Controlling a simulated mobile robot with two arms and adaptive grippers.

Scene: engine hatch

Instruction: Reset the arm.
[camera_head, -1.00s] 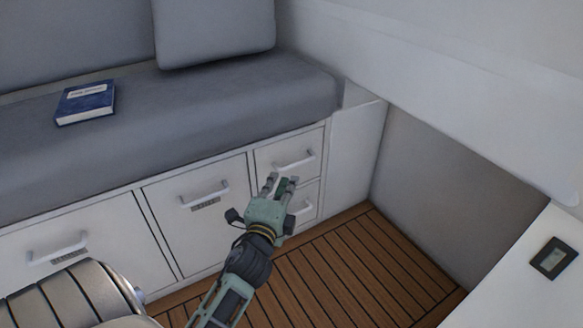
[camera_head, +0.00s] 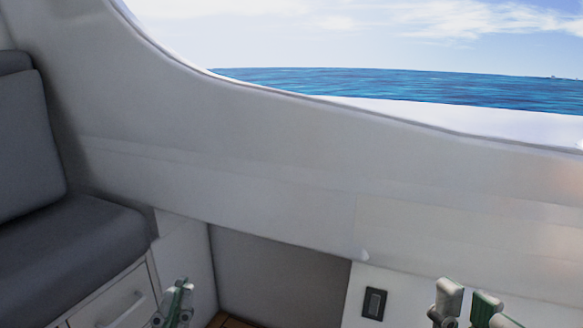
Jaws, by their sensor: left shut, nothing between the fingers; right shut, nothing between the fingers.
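My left gripper (camera_head: 177,298) shows at the bottom edge, in front of the light wall at the end of the seat's drawer front. It is grey-green, points up, and is shut with nothing in it. My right gripper (camera_head: 468,302) shows at the bottom right, in front of the white panel. It also points up and is shut and empty. Both arms below the grippers are cut off by the frame's lower edge.
A grey cushioned seat (camera_head: 70,255) with a white drawer (camera_head: 125,305) stands at the left. A dark switch (camera_head: 374,304) sits on the white panel (camera_head: 400,287). A sloping white hull wall (camera_head: 270,165) crosses the view below a window. A little wooden floor (camera_head: 232,322) shows.

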